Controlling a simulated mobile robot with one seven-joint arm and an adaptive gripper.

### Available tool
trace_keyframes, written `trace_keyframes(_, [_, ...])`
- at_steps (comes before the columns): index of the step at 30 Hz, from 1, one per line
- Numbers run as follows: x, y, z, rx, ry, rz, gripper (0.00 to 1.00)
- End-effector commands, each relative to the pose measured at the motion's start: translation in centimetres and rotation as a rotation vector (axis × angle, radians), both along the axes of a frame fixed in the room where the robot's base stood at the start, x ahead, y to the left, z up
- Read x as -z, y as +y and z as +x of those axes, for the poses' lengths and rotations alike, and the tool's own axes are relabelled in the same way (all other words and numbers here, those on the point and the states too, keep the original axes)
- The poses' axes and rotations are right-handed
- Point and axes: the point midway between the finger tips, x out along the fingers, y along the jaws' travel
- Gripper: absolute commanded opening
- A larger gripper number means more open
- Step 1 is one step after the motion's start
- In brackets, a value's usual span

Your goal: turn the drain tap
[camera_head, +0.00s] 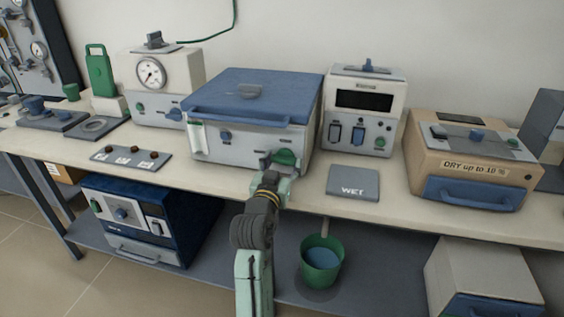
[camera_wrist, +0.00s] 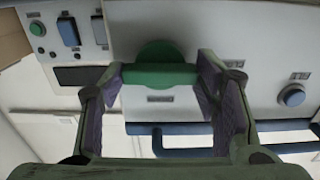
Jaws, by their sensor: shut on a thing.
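In the wrist view the green tap handle (camera_wrist: 158,75) lies level between the finger pads. My gripper (camera_head: 272,163) reaches the tap from the front, and in the wrist view its two fingers (camera_wrist: 160,85) are shut on the handle's ends. In the head view the gripper hides part of the tap.
A green bucket (camera_head: 334,276) with blue liquid stands below the bench edge. A grey WET plate (camera_head: 352,183) lies right of the tap. A tan DRY box (camera_head: 415,157) stands farther right. A panel with knobs (camera_head: 131,165) lies left.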

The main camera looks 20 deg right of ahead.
Motion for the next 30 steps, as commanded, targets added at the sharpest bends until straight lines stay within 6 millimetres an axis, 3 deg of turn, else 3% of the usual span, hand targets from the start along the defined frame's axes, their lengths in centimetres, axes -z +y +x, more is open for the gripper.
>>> trace_keyframes(17, [-0.11,-0.03,0.02,0.0,0.017,-0.03,0.29])
trace_keyframes(18, [-0.12,-0.03,0.02,0.0,0.017,-0.03,0.58])
trace_keyframes(26, [-0.07,-0.01,0.0,0.0,0.016,-0.028,0.75])
trace_keyframes(30, [-0.05,-0.01,0.01,0.0,0.017,-0.027,0.77])
